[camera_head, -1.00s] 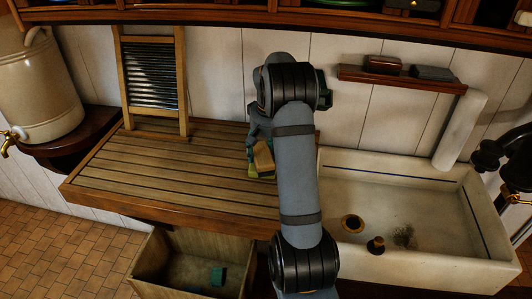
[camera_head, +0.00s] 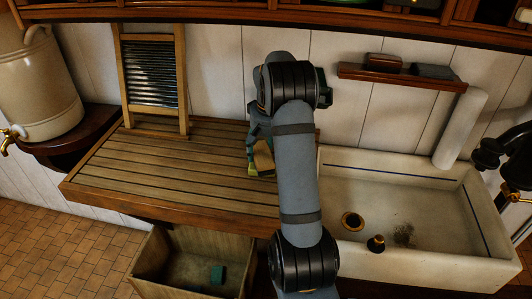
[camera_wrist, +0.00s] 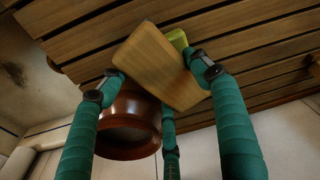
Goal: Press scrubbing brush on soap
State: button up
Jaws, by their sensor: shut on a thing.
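The scrubbing brush, seen as a wooden block (camera_head: 264,161), is held by my gripper (camera_head: 259,143) low over the draining board, near its right end. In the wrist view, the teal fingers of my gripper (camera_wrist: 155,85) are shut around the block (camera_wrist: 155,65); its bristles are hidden. A yellow-green piece, likely the soap (camera_wrist: 178,40), shows past the block's edge. The soap (camera_head: 254,171) also shows just under the brush in the head view, mostly covered. I cannot tell whether brush and soap touch.
The slatted draining board (camera_head: 175,172) is clear to the left, with a washboard (camera_head: 153,78) at the wall. A white sink (camera_head: 420,262) is at right. A brown round vessel (camera_wrist: 130,130) stands close behind the gripper. A wooden bin (camera_head: 165,283) is below.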

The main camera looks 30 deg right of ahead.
aim_at(265, 149)
jog(key=shift+f+b, duration=0.35)
jog(key=shift+f, duration=0.1)
dwell(1.1)
notch_tip(265, 149, up, 7)
jog(key=p, duration=0.6)
jog(key=shift+r, duration=0.1)
jog(key=shift+w, duration=0.1)
dwell(0.7)
